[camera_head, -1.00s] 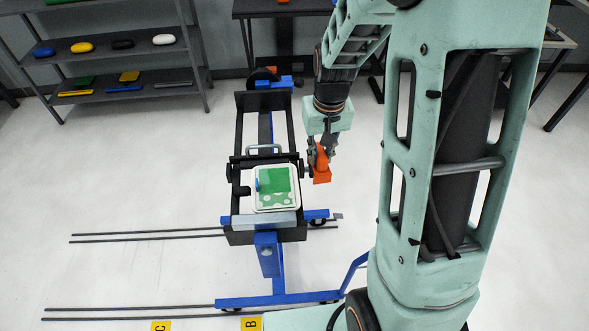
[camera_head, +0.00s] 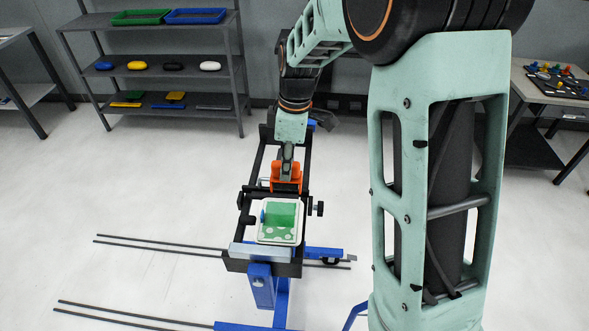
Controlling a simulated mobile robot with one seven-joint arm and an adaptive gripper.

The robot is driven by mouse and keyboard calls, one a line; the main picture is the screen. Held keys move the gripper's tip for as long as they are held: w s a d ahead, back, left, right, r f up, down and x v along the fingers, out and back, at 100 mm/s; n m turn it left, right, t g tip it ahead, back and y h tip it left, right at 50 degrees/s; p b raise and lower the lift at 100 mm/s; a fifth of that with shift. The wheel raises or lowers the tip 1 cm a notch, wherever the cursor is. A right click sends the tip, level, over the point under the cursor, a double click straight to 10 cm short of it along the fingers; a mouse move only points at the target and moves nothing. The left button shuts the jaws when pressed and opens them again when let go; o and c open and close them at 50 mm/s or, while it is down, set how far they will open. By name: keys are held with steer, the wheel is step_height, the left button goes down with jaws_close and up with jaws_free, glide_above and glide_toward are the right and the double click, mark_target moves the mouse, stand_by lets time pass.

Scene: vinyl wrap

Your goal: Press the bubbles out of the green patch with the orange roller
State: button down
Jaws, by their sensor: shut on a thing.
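The green patch (camera_head: 281,215) lies on a white rounded panel (camera_head: 262,238) held on the dark and blue stand. Pale round spots show along its near part, and a small blue piece (camera_head: 262,216) sits at its left edge. My gripper (camera_head: 287,160) points down over the stand and is shut on the orange roller (camera_head: 286,176). The roller is just beyond the far edge of the panel in the picture. I cannot tell its height or whether it touches the panel. The gripper hides part of the roller.
The stand's dark rails (camera_head: 256,165) run on both sides of the gripper, with a black knob (camera_head: 318,209) at the right. Floor rails (camera_head: 160,245) lie at the left. A shelf (camera_head: 160,60) with trays and coloured items stands behind. Open floor lies left of the stand.

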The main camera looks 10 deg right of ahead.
mark_target(287, 184)
steer(key=shift+f+b, duration=2)
steer(key=shift+f, duration=1.2)
steer(key=shift+f+b, duration=0.7)
steer(key=shift+f, duration=0.15)
steer(key=shift+s, duration=0.15)
steer(key=shift+s+a+r, duration=0.1)
steer(key=shift+s+a, duration=0.1)
steer(key=shift+s, duration=0.75)
steer(key=shift+s, duration=0.1)
steer(key=shift+s+a+b, duration=0.2)
steer(key=shift+s+b, duration=0.3)
steer(key=shift+s, duration=0.5)
steer(key=shift+s, duration=0.1)
steer(key=shift+s+a, duration=0.2)
steer(key=shift+s, duration=0.8)
steer(key=shift+s, duration=0.1)
